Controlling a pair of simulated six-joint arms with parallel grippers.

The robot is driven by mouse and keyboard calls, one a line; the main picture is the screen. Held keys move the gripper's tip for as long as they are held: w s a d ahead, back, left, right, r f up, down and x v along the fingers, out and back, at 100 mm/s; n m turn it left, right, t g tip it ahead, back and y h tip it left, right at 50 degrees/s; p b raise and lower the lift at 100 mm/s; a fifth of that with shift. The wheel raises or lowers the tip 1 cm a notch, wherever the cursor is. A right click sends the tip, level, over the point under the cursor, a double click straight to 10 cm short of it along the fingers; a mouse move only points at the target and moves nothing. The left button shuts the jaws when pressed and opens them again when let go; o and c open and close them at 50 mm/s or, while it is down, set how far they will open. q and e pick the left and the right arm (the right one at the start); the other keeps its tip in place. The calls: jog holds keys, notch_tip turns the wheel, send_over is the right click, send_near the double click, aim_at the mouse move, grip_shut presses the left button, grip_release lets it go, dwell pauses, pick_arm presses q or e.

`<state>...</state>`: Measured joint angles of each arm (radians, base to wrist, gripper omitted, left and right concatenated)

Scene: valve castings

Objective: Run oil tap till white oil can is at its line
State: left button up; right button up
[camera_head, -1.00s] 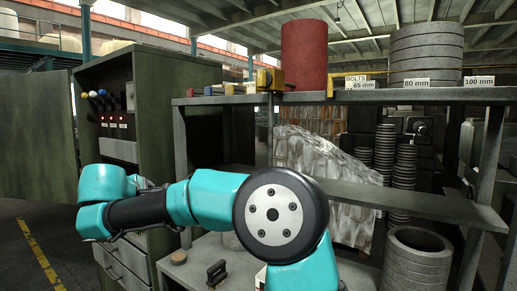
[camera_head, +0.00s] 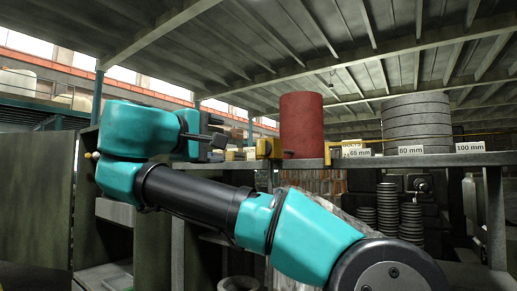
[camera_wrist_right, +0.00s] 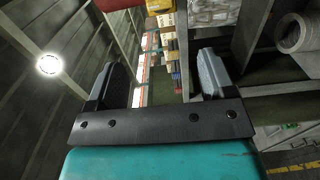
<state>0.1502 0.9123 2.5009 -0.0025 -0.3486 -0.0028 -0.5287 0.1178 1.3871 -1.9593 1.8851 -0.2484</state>
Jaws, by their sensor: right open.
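My right arm crosses the head view, and its gripper (camera_head: 212,143) is at the left end of the upper shelf, left of the red cylinder (camera_head: 301,112). In the right wrist view the gripper (camera_wrist_right: 165,78) has its two fingers wide apart with nothing between them. A small dark stub shows low at the red cylinder's front; I cannot tell whether it is the oil tap. I cannot make out the white oil can; part of the space under the shelf is hidden behind my arm. My left gripper is not in view.
The upper shelf (camera_head: 433,161) carries grey stacked rings (camera_head: 416,115), size labels and yellow blocks (camera_head: 263,149). Dark ring stacks (camera_head: 388,207) stand behind, below it. A green-grey cabinet panel (camera_head: 36,213) is at left. Ceiling beams pass overhead.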

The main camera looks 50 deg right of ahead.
aim_at(258, 147)
jog(key=w+d, duration=0.1)
jog(key=d, duration=0.4)
jog(key=w+d, duration=0.1)
jog(key=d, duration=1.1)
jog(key=shift+w, duration=0.4)
jog(key=shift+c, duration=0.2)
jog(key=c, duration=0.9)
